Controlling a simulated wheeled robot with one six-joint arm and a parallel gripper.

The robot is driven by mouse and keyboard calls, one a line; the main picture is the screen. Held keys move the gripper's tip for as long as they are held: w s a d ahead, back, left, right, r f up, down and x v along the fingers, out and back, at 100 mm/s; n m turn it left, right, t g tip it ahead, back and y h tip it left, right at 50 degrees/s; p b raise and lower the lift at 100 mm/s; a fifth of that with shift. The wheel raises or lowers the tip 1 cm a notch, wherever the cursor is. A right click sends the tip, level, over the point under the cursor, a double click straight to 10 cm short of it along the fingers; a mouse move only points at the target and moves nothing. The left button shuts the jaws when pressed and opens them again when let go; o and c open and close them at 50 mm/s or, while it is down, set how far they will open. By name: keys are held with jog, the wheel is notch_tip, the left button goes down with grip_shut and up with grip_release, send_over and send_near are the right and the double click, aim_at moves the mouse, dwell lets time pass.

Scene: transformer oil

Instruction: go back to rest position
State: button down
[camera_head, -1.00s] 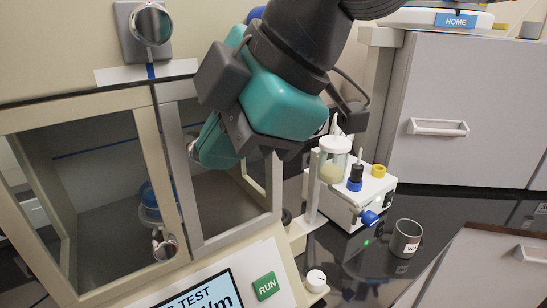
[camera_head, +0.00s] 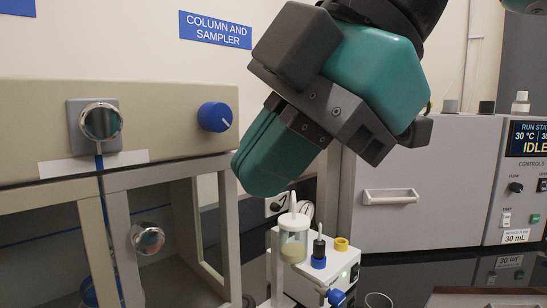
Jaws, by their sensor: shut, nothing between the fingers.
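My gripper (camera_head: 258,166) is the teal part at the end of my arm, high in the middle of the head view. Its teal fingers lie together with nothing between them. They point down and left, in front of the open-framed cabinet's right side and above a small white device. My gripper appears clear of both, though the exact depth is hard to tell.
A beige cabinet (camera_head: 60,123) with glass doors, round metal knobs and a blue dial (camera_head: 215,117) stands at left. A white device (camera_head: 325,262) with a glass jar (camera_head: 293,240) stands below my gripper. A grey cabinet (camera_head: 430,170) stands at right. A cup rim (camera_head: 378,299) shows at the bottom.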

jog(key=d+f+m+h, duration=0.1)
jog(key=d+f+m, duration=0.7)
jog(key=f, duration=0.3)
jog(key=d+f+m+h, duration=0.2)
jog(key=d+f+m, duration=0.7)
jog(key=f+m, duration=0.2)
jog(key=shift+s+f+m, duration=0.15)
jog(key=shift+s+m, duration=0.15)
